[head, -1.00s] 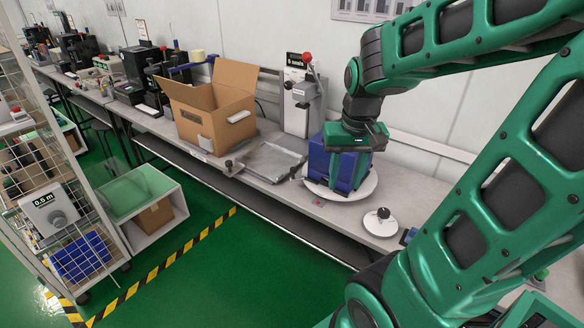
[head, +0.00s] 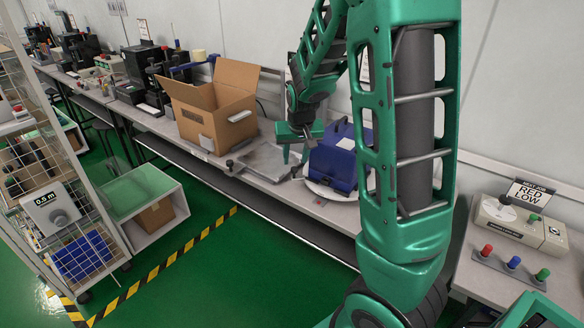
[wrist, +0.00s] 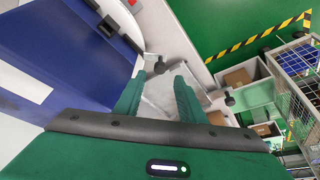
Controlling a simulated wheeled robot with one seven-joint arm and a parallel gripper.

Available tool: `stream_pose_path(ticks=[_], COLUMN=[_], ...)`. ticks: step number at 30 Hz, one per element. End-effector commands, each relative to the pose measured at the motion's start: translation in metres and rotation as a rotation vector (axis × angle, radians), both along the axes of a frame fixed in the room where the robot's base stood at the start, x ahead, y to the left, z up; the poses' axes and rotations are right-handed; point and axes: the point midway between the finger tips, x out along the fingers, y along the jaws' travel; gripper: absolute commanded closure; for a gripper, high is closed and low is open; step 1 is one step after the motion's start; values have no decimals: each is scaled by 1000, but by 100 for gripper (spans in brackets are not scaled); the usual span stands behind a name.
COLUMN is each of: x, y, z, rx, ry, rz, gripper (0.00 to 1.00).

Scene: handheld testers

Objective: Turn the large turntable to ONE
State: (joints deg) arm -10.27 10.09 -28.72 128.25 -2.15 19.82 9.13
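The large turntable (head: 322,192) is a pale round disc on the bench, with a blue boxy tester (head: 335,166) standing on it. My arm hides its right part, and I cannot read any ONE mark. My gripper (head: 294,157) is just left of the tester, fingers pointing down. In the wrist view my gripper (wrist: 158,82) has its two green fingers apart with nothing held between them. The tester's blue and white side (wrist: 85,55) fills the left of that view, close to the left finger. I cannot tell whether they touch.
A grey metal plate (head: 268,161) lies left of the turntable, below my gripper. An open cardboard box (head: 213,108) stands further left. At right are a beige control box (head: 520,224) with a "RED LOW" sign and a strip of coloured knobs (head: 510,264). A wire rack (head: 60,200) stands front left.

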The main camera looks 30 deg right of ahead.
Motion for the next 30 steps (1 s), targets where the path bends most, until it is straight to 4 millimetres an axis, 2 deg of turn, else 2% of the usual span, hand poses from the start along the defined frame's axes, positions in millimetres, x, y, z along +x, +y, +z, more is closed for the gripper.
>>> stream_pose_path(ticks=[3, 10, 15, 24, 25, 29, 30], x=[6, 15, 18, 19, 19, 19, 19], y=[-3, -8, -10, -10, -10, -10, -10], z=[-19, -43, -51, -52, -52, -52, -52], rx=[0, 0, -1, 0, 0, 0, 0], ry=[4, 2, 2, 0, 0, 0, 0], rz=[-1, -2, -2, -1, -1, -1, -1], gripper=[64, 64, 64, 64, 66, 97, 100])
